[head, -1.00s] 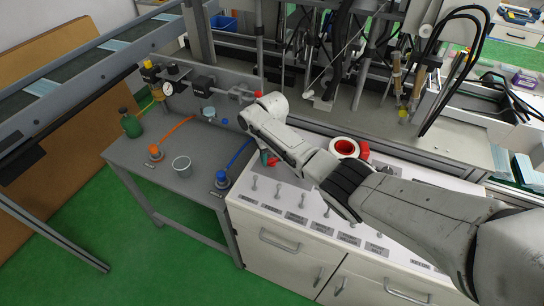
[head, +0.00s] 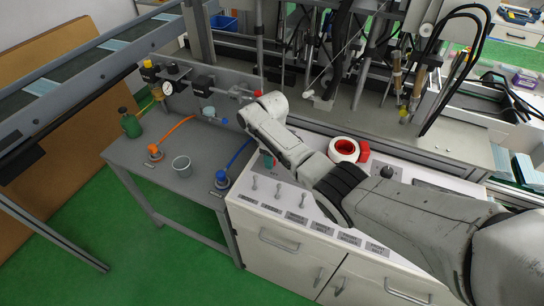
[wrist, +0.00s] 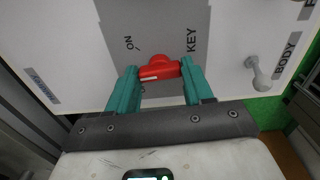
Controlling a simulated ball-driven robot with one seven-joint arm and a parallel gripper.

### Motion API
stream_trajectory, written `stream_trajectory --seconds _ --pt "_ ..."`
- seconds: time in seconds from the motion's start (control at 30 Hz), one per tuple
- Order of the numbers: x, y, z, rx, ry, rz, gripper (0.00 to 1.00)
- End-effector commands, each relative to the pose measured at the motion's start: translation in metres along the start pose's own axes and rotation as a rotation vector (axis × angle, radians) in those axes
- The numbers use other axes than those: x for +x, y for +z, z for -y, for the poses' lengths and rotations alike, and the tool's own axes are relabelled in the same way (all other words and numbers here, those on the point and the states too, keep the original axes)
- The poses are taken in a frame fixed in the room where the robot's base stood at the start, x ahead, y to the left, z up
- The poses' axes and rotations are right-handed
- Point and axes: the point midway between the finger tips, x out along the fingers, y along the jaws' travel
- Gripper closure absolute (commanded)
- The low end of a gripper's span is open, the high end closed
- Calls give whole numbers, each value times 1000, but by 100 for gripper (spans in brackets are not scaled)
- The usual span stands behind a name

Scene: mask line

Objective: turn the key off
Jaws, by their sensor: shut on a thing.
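The red key (wrist: 160,69) sits on a grey plate (wrist: 172,28) marked KEY and ON in the wrist view. A second mark beside my left finger is mostly hidden. The key's bar lies nearly crosswise in that view, its left end slightly lower. My gripper (wrist: 160,75) has teal fingers, one at each end of the bar, and is shut on the key. In the head view my gripper (head: 267,160) is at the left end of the white panel, and the arm hides most of the key.
Several toggle switches (head: 278,192) line the white panel (head: 240,197). One switch (wrist: 259,73) is right of the key in the wrist view. A red-and-white roll (head: 344,150) and a black knob (head: 387,172) lie beyond my arm. A grey table (head: 150,180) with a cup (head: 182,166) stands left.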

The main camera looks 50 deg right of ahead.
Motion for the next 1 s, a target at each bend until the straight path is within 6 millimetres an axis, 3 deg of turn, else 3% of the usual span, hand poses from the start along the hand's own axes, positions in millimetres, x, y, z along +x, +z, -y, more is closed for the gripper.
stream_trajectory --seconds 0.6,1.0 --pt "0 0 0 -545 0 -1 79" --pt "-1 -1 0 -720 1 -2 79"
